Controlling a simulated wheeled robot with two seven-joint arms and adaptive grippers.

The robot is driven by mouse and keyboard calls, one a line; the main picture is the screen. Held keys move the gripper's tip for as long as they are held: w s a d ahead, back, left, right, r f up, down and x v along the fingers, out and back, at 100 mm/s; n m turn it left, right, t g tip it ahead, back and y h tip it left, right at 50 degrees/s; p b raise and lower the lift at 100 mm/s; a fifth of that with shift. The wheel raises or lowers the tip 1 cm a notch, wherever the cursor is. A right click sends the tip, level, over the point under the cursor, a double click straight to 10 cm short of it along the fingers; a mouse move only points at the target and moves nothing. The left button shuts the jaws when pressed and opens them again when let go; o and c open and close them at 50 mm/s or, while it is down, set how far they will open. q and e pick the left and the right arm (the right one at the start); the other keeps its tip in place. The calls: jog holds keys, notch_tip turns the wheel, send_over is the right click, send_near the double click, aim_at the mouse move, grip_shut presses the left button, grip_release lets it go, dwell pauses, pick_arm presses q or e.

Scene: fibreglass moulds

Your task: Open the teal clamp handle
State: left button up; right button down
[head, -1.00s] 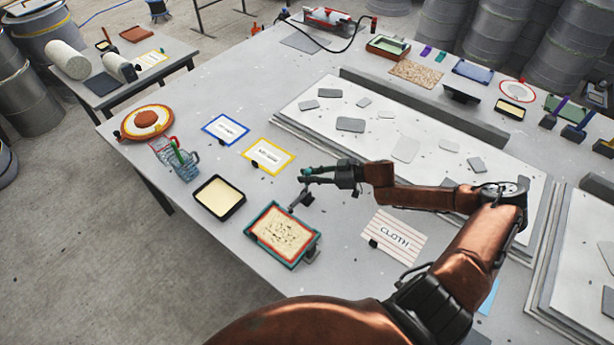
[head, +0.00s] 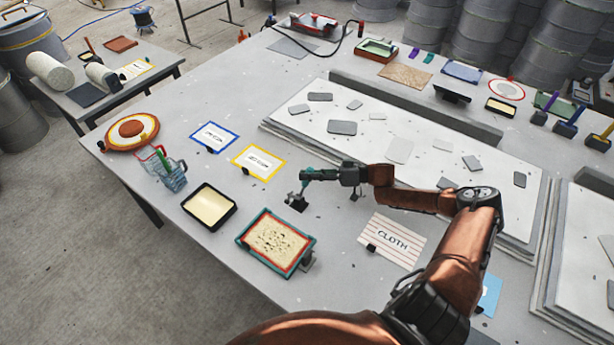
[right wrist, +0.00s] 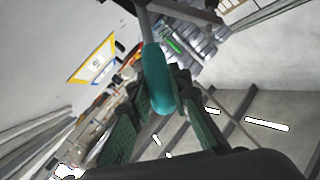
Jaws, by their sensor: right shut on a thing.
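My right gripper (head: 314,175) is at the clamp, low over the table. In the right wrist view its green-padded fingers (right wrist: 160,98) close around the teal handle. In the head view the gripper partly hides the handle. My left gripper is not in view.
A rimmed tray (head: 276,244), a black tray (head: 209,206) and a wire basket (head: 172,175) stand to the left. A yellow-edged card (head: 257,162) lies behind them. The CLOTH card (head: 392,239) is right of the clamp. Large pale panels (head: 400,150) lie behind my arm.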

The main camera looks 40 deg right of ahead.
jog(key=shift+d, duration=0.15)
jog(key=c, duration=1.7)
grip_release()
jog(key=shift+c, duration=0.2)
jog(key=v, duration=1.2)
jog(key=shift+c, duration=0.3)
